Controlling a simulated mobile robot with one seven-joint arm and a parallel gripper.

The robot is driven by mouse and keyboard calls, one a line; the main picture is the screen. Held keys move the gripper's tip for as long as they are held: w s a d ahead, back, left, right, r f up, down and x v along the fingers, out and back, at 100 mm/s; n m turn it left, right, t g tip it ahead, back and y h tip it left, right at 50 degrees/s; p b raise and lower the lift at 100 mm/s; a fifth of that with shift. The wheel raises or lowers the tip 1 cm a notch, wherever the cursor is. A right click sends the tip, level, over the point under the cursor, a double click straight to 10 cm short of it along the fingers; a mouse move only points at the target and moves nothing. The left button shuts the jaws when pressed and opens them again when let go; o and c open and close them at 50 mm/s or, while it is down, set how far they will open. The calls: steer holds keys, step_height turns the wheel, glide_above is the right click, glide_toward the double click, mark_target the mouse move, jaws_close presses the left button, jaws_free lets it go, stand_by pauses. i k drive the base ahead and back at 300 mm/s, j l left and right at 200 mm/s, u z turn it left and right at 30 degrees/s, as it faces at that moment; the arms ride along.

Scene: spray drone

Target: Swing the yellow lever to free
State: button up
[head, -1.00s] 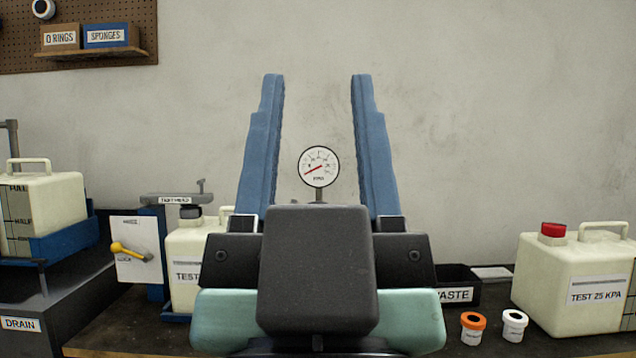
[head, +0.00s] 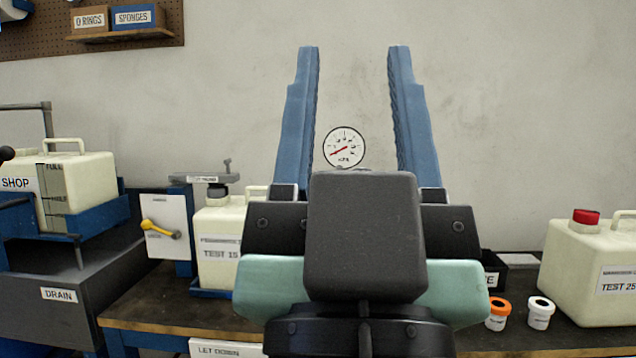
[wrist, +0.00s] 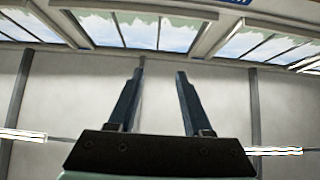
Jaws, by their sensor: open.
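The yellow lever (head: 160,229) sits on a white panel (head: 168,213) on the left of the bench in the head view. The panel's lettering is too small to read. My gripper (head: 353,60) is open and empty, its blue fingers pointing up in front of the wall, well to the right of and above the lever. The wrist view shows the same open fingers (wrist: 160,75) against wall and windows, with no lever in view.
A white TEST 15 jug (head: 222,250) stands right of the panel under a clamp head (head: 205,178). A DRAIN unit (head: 60,294) with a SHOP tank (head: 85,190) is at left. A gauge (head: 344,147) shows between my fingers. Orange (head: 497,313) and white caps (head: 541,313) and a jug (head: 590,265) are at right.

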mark_target(146, 224)
steer(key=i+j+u, duration=0.2)
steer(key=i+j, duration=0.3)
steer(key=i+j+u, duration=0.2)
steer(key=i+j, duration=0.2)
steer(key=i, duration=0.15)
steer(key=i+j+u, duration=0.2)
steer(key=i+j, duration=0.15)
steer(key=i, duration=0.2)
